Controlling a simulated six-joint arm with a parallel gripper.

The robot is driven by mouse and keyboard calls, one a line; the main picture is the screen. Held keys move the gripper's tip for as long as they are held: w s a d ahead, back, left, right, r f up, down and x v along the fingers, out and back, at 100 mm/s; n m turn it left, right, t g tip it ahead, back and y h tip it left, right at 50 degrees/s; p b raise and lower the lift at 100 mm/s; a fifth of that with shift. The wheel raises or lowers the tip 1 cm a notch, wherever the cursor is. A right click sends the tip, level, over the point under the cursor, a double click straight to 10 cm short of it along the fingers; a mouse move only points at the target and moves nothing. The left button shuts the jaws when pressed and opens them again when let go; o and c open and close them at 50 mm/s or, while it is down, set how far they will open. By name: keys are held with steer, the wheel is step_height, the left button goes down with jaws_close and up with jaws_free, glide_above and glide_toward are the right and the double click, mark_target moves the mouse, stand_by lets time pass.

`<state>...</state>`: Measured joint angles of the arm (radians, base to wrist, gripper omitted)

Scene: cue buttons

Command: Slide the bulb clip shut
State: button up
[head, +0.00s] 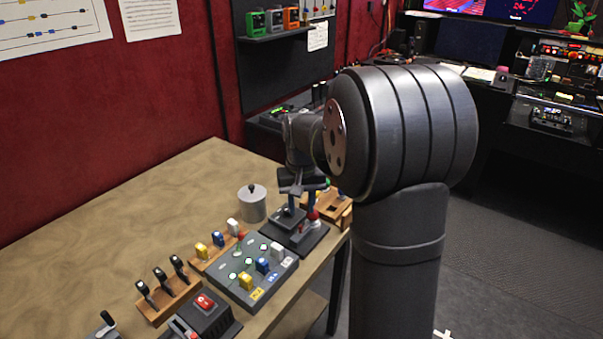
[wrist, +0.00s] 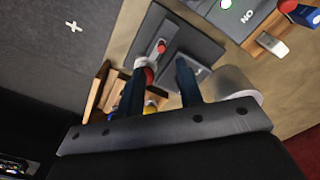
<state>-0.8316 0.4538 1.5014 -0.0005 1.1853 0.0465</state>
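The bulb clip, as far as I can make it out, is a dark grey base (head: 298,238) at the table's right edge, with a raised grey block and a red round part (head: 313,214). In the wrist view its grey plate (wrist: 200,45) has a light slot with a small red spot (wrist: 161,48). A red and white bulb-like part (wrist: 148,75) shows beside the left finger. My gripper (head: 304,190) is above this device, fingers pointing down. In the wrist view my gripper (wrist: 162,70) has its two fingers apart, with a clear gap. The fingers hide part of the clip, and contact cannot be told.
A grey lidded canister (head: 252,206) stands close by on the left. A grey board (head: 248,275) with coloured blocks lies nearer. A wooden tray (head: 341,214) sits behind right. A lever rack (head: 163,302) and red-button box (head: 210,318) are in front. The table's left is clear.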

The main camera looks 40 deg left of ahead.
step_height(320, 180, up, 11)
glide_above(305, 225)
steer(key=s, duration=0.2)
steer(key=shift+s+d+r, duration=0.2)
steer(key=shift+d, duration=0.1)
step_height(305, 225, down, 18)
steer(key=shift+r, duration=0.25)
steer(key=shift+s, duration=0.5)
